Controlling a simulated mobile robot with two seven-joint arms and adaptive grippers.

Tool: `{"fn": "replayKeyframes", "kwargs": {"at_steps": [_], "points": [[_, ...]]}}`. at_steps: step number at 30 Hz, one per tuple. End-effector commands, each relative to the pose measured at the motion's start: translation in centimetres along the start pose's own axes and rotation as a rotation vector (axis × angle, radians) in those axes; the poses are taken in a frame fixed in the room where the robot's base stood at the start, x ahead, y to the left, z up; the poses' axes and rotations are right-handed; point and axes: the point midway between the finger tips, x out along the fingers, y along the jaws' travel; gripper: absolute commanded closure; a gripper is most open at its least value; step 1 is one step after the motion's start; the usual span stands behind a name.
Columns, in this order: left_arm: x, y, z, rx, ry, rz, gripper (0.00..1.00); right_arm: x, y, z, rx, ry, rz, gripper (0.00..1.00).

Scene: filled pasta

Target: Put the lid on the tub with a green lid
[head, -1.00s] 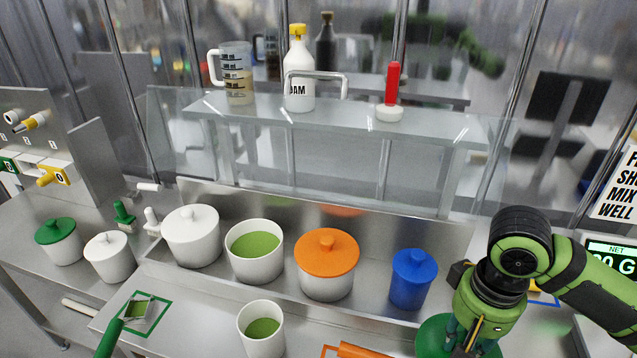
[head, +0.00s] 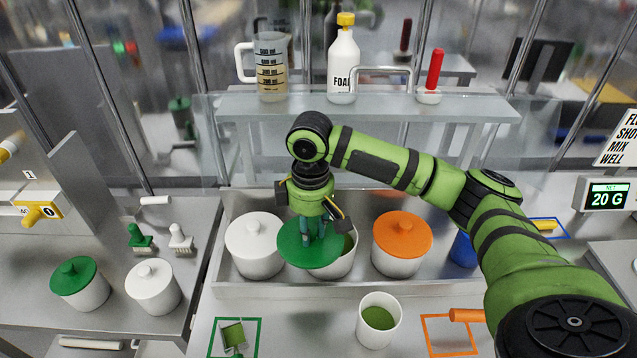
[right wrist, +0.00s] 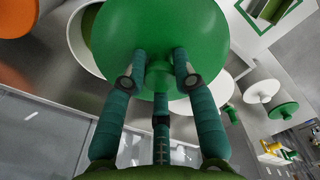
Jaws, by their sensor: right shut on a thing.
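My right gripper (head: 316,234) is shut on the knob of a round green lid (head: 288,250). The lid is held over the left part of an open white tub (head: 343,268) with green filling, in the steel tray. It hides much of the tub's mouth, and part of the filling shows at its right. In the right wrist view the fingers (right wrist: 158,82) pinch the knob of the lid (right wrist: 160,30), and the tub's rim (right wrist: 76,40) sticks out to the left, so the two are not lined up. My left gripper is not in view.
A white-lidded tub (head: 254,258) and an orange-lidded tub (head: 401,258) stand close on either side. A blue tub (head: 463,250) is partly behind my arm. A small open tub (head: 379,320) stands in front. Another green-lidded tub (head: 80,290) is at left. A shelf (head: 350,104) runs behind.

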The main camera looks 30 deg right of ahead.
Motion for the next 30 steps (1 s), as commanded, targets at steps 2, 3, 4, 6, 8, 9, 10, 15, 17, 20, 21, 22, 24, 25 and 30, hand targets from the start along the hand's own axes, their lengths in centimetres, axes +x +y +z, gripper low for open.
{"fn": "replayKeyframes", "kwargs": {"at_steps": [2, 3, 4, 6, 8, 9, 10, 15, 17, 20, 21, 22, 24, 25, 30], "points": [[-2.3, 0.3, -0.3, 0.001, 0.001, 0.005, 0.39, -1.5, 2.0, 0.3, -0.106, -0.005, 0.002, 0.93], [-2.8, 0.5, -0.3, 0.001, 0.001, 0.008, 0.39, -1.7, 2.9, 0.4, -0.159, -0.006, 0.004, 0.93], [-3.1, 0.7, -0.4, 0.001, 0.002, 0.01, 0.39, -1.8, 3.4, 0.5, -0.195, -0.007, 0.004, 0.93], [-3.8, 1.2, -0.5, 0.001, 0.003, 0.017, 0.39, -2.0, 4.6, 0.7, -0.269, -0.01, 0.007, 0.93], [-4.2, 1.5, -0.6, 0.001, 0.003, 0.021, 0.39, -2.1, 5.3, 0.8, -0.318, -0.012, 0.01, 0.93], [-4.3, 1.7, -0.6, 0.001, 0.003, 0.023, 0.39, -2.1, 5.7, 0.9, -0.344, -0.012, 0.011, 0.93], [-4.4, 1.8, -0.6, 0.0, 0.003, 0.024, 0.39, -2.1, 5.9, 1.0, -0.36, -0.013, 0.012, 0.93], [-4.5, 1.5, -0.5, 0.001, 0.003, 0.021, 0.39, -1.6, 6.4, 1.2, -0.398, -0.016, 0.012, 0.93], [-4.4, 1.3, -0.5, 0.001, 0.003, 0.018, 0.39, -1.2, 6.4, 1.2, -0.4, -0.017, 0.012, 0.93], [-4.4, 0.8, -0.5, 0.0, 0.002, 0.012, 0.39, -0.4, 6.4, 1.2, -0.399, -0.017, 0.012, 0.93], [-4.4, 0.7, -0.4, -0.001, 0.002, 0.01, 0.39, -0.1, 6.4, 1.2, -0.399, -0.017, 0.012, 0.93], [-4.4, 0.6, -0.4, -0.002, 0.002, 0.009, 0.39, 0.2, 6.4, 1.2, -0.398, -0.017, 0.013, 0.93], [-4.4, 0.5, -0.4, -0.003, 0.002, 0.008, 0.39, 0.9, 6.4, 1.2, -0.398, -0.016, 0.012, 0.93], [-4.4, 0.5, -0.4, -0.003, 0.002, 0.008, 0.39, 1.2, 6.4, 1.2, -0.399, -0.017, 0.012, 0.93], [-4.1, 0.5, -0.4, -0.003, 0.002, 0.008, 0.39, 2.9, 6.4, 1.2, -0.398, -0.016, 0.012, 0.93]]}}
